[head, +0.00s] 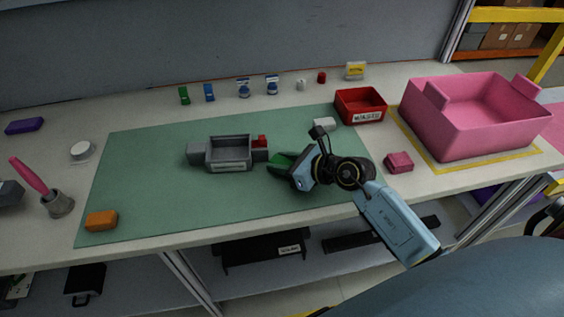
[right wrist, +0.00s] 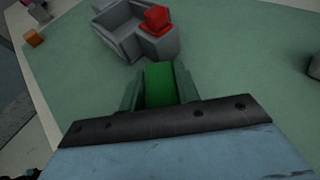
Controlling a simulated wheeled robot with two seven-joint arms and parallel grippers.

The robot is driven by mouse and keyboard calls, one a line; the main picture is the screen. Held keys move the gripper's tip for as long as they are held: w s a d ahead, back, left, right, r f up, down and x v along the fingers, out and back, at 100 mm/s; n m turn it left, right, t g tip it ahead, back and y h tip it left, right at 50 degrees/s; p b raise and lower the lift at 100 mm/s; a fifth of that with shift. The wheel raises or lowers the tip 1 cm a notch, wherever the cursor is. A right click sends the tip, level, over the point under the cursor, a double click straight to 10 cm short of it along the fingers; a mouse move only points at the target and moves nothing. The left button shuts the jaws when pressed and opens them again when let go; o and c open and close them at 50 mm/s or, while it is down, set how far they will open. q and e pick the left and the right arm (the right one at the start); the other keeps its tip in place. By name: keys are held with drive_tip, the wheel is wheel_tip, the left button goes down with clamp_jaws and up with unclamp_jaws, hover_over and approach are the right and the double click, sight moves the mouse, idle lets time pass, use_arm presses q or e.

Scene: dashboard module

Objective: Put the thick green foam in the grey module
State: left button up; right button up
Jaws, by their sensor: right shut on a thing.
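The grey module (head: 231,164) sits on the green mat near the middle of the table. It is an open box with a side block on each end, and a small red piece (head: 259,141) sits on its right block. In the right wrist view the module (right wrist: 119,34) is at the top, just ahead of the fingers. My right gripper (head: 281,161) is right of the module and apart from it. It is shut on the green foam (right wrist: 159,84), which shows between the two fingers. In the head view the fingers mostly hide the foam. My left gripper is not in view.
A red bin (head: 360,106) and a pink crate (head: 470,130) stand at the right. A white piece (head: 324,124) lies near my right wrist, and a pink block (head: 399,162) lies right of it. An orange block (head: 101,220) lies at the mat's front left.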

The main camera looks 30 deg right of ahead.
drive_tip(key=shift+f, duration=0.2)
drive_tip(key=o, duration=0.9)
drive_tip(key=shift+r, duration=0.1)
drive_tip(key=shift+o, duration=0.2)
